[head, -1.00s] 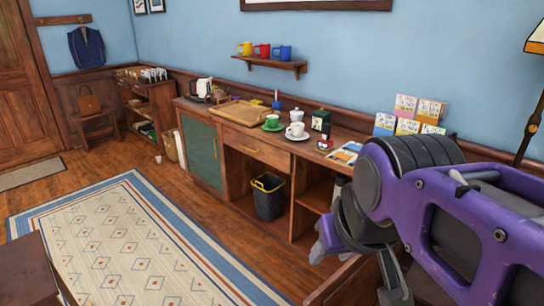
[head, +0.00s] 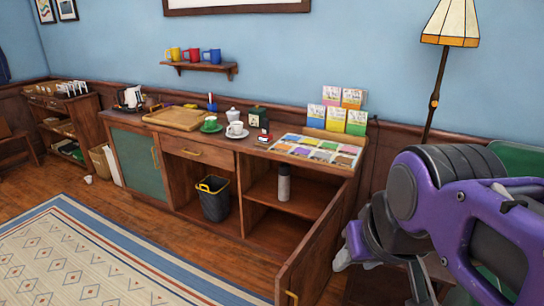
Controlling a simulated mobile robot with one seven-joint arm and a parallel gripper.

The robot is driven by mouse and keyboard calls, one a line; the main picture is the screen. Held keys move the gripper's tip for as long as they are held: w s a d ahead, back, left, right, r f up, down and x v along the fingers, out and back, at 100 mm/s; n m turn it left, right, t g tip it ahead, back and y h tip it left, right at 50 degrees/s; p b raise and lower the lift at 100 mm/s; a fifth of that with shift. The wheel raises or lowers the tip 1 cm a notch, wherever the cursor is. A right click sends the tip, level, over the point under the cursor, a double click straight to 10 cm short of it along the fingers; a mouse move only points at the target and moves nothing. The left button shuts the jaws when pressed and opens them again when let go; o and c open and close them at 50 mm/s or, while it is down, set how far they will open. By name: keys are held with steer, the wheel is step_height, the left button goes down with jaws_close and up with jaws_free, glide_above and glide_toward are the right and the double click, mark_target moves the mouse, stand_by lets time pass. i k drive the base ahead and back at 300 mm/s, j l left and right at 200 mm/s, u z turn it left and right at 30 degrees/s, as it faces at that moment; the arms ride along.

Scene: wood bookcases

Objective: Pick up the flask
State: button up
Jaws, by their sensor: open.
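The flask (head: 284,183) is a slim grey cylinder with a dark top. It stands upright on the middle shelf inside the open right compartment of the wooden sideboard (head: 217,170). My gripper (head: 352,254) is partly seen at the lower right, below and behind my purple arm. It is open, to the right of the flask and well apart from it. Part of the gripper is hidden by my arm.
The cabinet door (head: 312,255) swings out between the flask and my gripper. A dark bin (head: 214,204) stands in the left bay. A card tray (head: 317,150) and cups top the sideboard. A floor lamp (head: 436,80) stands right. The patterned rug (head: 90,255) is clear.

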mark_target(284, 170)
steer(key=j, duration=0.65)
steer(key=j+z, duration=0.2)
steer(key=j, duration=0.6)
steer(key=i+j+z, duration=0.15)
steer(key=j, duration=0.25)
steer(key=i+j+z, duration=0.1)
steer(key=i+j, duration=0.15)
steer(key=j, duration=0.15)
steer(key=i+j+z, duration=0.2)
steer(key=i+j, duration=0.2)
steer(key=i+j+z, duration=0.2)
steer(key=i+j, duration=0.15)
steer(key=i+j+z, duration=0.2)
steer(key=j, duration=0.4)
steer(key=i, duration=0.1)
